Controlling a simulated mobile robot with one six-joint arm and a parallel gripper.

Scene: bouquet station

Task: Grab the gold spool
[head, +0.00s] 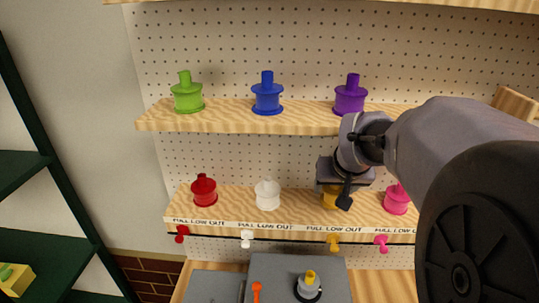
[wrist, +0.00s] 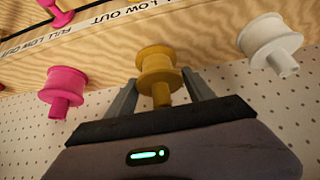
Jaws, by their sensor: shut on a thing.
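The gold spool (head: 329,200) is on the lower wooden shelf in the head view, between the white spool and the pink spool, mostly hidden behind my gripper (head: 337,193). In the wrist view the gold spool (wrist: 160,68) shows clearly, with its narrow stem between the two grey fingers of my gripper (wrist: 161,92). The fingers are shut on the gold spool. I cannot tell whether its base still touches the shelf.
A white spool (head: 267,194) and a red spool (head: 204,190) stand left on the lower shelf; a pink spool (head: 397,199) stands right. Green (head: 187,95), blue (head: 267,95) and purple (head: 350,96) spools stand on the upper shelf (head: 225,118). Coloured knobs hang below the lower shelf's edge.

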